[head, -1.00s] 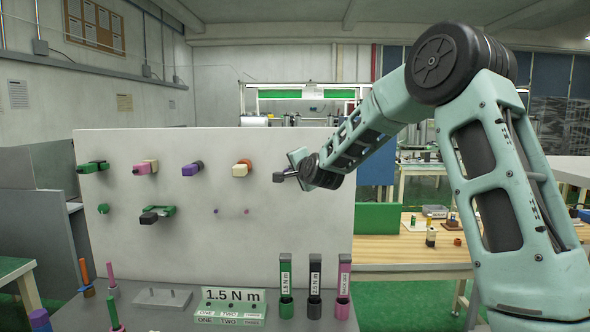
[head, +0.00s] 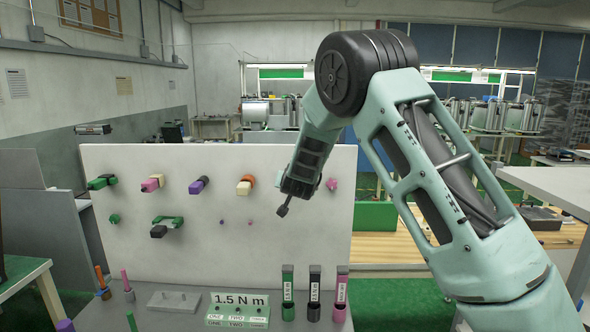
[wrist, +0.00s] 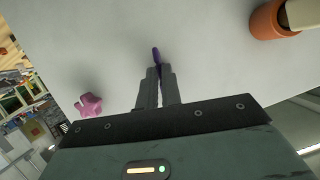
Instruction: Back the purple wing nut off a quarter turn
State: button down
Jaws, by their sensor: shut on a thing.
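The purple wing nut (wrist: 155,53) shows in the wrist view as a narrow purple piece rising beyond my fingertips, against the white panel. My gripper (wrist: 155,75) has its two fingers closed on its lower part. In the head view my gripper (head: 283,210) points at the panel (head: 200,265), right of the orange and cream fitting. I cannot pick out the wing nut in the head view; my gripper and forearm cover that area. The nut's base and thread are hidden by the fingers.
A pink knob (wrist: 88,105) and an orange and cream fitting (wrist: 268,22) stand on the panel either side of the fingers. More coloured fittings stick out at the panel's left. Below stand labelled holders (head: 314,300) and a 1.5 N m sign (head: 237,303).

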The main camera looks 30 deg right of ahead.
jog(key=n+p, duration=0.1)
jog(key=p, duration=0.2)
jog(key=shift+a+r+n+g+h+p, duration=0.1)
jog(key=shift+n+g+h+p, duration=0.2)
dwell(0.3)
jog(key=c, duration=1.6)
grip_release()
jog(key=b+v, duration=0.1)
jog(key=v, duration=0.7)
jog(key=b+v, duration=0.2)
jog(key=v, duration=0.7)
jog(key=shift+s+a, duration=0.1)
jog(key=shift+a, duration=0.2)
